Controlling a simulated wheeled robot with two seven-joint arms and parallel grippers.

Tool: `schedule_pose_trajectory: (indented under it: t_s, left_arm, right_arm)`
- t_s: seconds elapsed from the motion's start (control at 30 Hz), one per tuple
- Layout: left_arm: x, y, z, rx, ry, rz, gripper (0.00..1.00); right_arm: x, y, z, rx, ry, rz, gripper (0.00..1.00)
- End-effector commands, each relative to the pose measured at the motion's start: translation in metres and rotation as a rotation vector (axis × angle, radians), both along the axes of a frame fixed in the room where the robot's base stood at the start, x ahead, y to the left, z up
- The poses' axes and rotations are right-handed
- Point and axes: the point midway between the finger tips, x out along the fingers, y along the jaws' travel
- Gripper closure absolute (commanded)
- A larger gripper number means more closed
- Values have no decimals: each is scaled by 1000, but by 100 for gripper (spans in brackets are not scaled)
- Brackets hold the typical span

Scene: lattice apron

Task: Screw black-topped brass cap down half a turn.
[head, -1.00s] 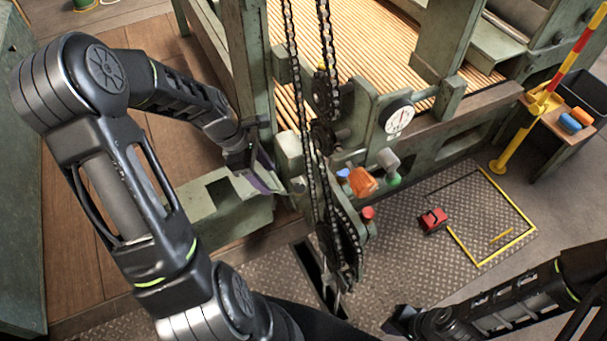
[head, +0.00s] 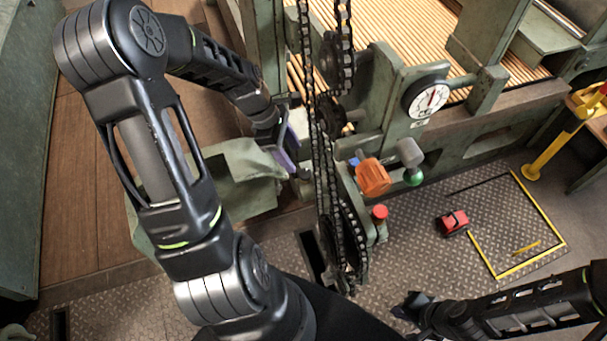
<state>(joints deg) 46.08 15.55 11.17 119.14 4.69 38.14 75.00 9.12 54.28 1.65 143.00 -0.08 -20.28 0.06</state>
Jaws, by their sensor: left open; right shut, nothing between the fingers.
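I cannot make out the black-topped brass cap in the head view. My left gripper (head: 288,152) is beside the chains on the green machine, with purple showing on its fingers. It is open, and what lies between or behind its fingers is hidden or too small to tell. My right gripper (head: 408,308) is shut and empty at the bottom, above the metal floor and apart from the machine.
Black chains (head: 322,150) hang just right of my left gripper. An orange block (head: 372,177), a green knob (head: 413,178), a red button (head: 380,212) and a dial gauge (head: 428,98) are on the machine. A red object (head: 453,223) lies on the open tread-plate floor.

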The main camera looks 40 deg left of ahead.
Motion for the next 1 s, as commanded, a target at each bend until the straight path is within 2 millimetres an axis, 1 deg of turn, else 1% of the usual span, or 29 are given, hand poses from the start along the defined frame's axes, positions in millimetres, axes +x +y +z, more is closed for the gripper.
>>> schedule_pose_trajectory:
  t_s: [0.33, 0.47, 0.57, 0.9, 1.0]
  left_arm:
    - [0, 0, -1, 0, 0, 0, 44]
    - [1, -2, -6, -1, 2, -1, 44]
    - [2, -6, -15, -1, 2, -1, 44]
    - [10, -23, -62, -2, 2, -1, 44]
    - [12, -26, -70, -1, 0, 0, 44]
  right_arm:
    - [1, 0, 0, 1, -2, 0, 100]
    - [1, 0, 1, 1, -2, 0, 100]
    - [1, 0, 1, 0, -2, 0, 100]
    - [1, 0, 4, 0, -2, 0, 100]
    - [1, 0, 4, 0, -1, 1, 100]
